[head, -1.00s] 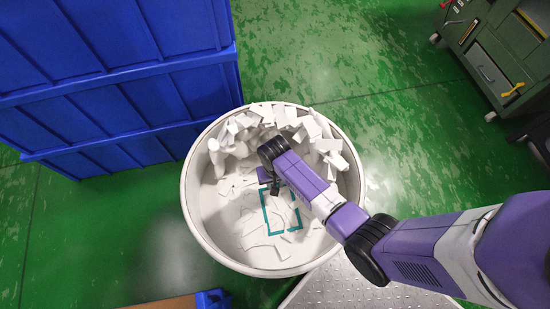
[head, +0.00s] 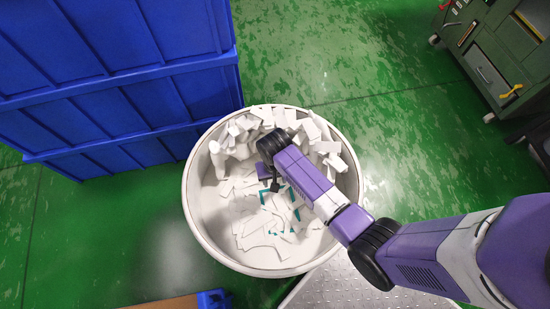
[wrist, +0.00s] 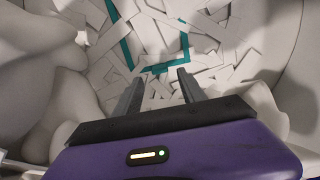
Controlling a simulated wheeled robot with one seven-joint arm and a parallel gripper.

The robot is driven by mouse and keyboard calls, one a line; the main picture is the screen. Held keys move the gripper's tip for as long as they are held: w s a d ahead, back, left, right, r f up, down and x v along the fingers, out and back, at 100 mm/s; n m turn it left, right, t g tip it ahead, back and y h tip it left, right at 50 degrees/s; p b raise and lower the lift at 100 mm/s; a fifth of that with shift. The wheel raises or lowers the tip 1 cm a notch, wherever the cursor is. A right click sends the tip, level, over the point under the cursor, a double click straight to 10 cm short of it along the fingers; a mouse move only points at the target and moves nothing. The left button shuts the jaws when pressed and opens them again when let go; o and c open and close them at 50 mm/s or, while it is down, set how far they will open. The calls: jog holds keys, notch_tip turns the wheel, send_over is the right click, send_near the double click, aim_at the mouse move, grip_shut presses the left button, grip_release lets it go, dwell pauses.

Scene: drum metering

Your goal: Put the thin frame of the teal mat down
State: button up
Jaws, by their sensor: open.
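The thin teal frame (head: 297,213) lies low in the white drum (head: 188,205) among flat white scraps, which cover parts of it. Only broken lengths of its sides show in the head view. In the wrist view the frame (wrist: 121,36) shows as two long sides and a near edge, partly crossed by white strips. My gripper (head: 272,186) is inside the drum above the scraps, open. In the wrist view my gripper (wrist: 157,74) has its two fingers apart with nothing held between them, near the frame's near edge. I cannot tell how the frame lies beneath the scraps.
White chunky pieces (head: 240,130) are heaped along the drum's far wall, and pale rounded shapes crowd the wrist view's left side. Blue crates (head: 110,100) stand left of the drum. A metal tread plate (head: 360,285) lies at front right, and a green cabinet (head: 495,60) stands far right.

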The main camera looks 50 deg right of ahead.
notch_tip(320, 180, up, 7)
jog(key=p, duration=0.1)
jog(key=s+a+r+n+t, duration=0.25)
jog(key=s+t, duration=0.45)
jog(key=s, duration=0.4)
jog(key=s+a+r+n+t, duration=0.1)
jog(key=s+r+t, duration=0.1)
jog(key=r, duration=0.7)
jog(key=s+a+r+n+t, duration=0.1)
jog(key=s+r+n+t, duration=0.1)
jog(key=r, duration=0.8)
jog(key=s+a+r+n+t, duration=0.1)
jog(key=s+r+t, duration=0.3)
jog(key=r, duration=0.5)
jog(key=shift+s+a+r, duration=0.25)
jog(key=shift+s+r, duration=0.05)
jog(key=shift+s, duration=0.5)
jog(key=shift+r, duration=0.1)
